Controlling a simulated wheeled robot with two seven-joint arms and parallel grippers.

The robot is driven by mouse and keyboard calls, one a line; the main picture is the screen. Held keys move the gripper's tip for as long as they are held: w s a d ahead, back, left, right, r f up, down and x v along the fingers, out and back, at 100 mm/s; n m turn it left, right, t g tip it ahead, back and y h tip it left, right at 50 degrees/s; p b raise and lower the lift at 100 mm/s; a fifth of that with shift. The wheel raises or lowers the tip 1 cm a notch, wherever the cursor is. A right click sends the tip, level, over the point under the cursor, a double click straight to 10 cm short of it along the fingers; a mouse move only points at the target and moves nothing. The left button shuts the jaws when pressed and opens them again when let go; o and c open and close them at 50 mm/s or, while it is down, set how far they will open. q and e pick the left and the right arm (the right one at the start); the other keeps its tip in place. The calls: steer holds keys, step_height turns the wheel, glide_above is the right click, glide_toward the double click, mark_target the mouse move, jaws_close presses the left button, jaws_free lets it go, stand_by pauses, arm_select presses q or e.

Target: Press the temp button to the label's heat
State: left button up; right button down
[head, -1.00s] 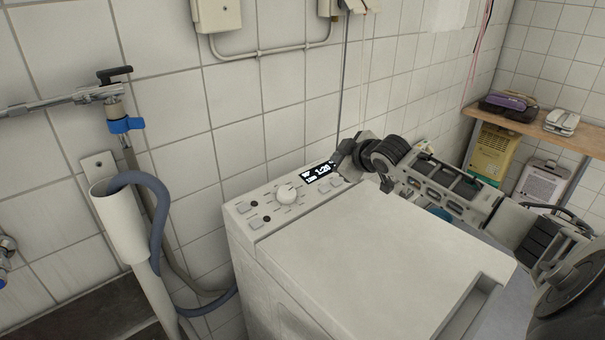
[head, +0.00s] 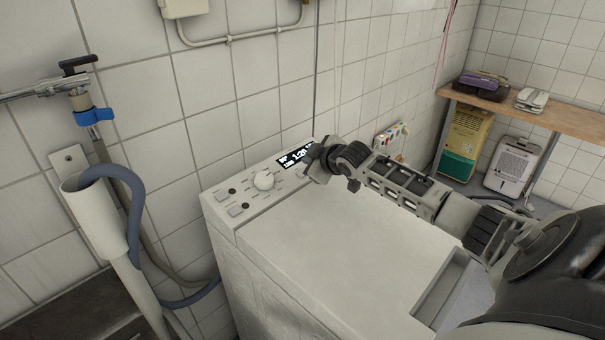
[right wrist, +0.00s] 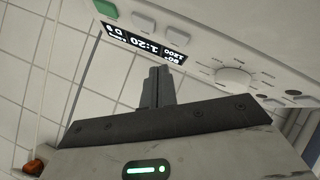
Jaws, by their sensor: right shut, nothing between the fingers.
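The white washing machine's control panel (head: 238,200) carries a round dial (head: 264,180), a dark lit display (head: 296,156) and several small buttons. My right gripper (head: 316,160) is shut and empty, at the display's right end, hiding the buttons there. In the right wrist view its closed fingers (right wrist: 160,76) point at the panel just beside the display (right wrist: 145,45), which appears upside down and shows 1:20 and 1200; its temperature figure is too small to read surely. A green button (right wrist: 105,8) and pale buttons (right wrist: 144,21) adjoin the display. I cannot tell whether the fingertips touch anything. No care label is readable.
A grey hose and white standpipe (head: 95,215) stand left of the machine. A tiled wall rises behind it. A wooden shelf (head: 540,112) at the right holds small appliances, with a yellow-green unit (head: 463,140) and a white unit (head: 512,165) below. The machine's top (head: 340,235) is clear.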

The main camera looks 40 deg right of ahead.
steer(key=shift+w+f+b, duration=0.25)
steer(key=shift+f+b, duration=0.2)
steer(key=shift+f, duration=0.5)
steer(key=shift+w+f, duration=0.1)
stand_by(0.9)
steer(key=shift+f, duration=0.2)
steer(key=shift+w+f, duration=0.1)
steer(key=shift+f, duration=0.1)
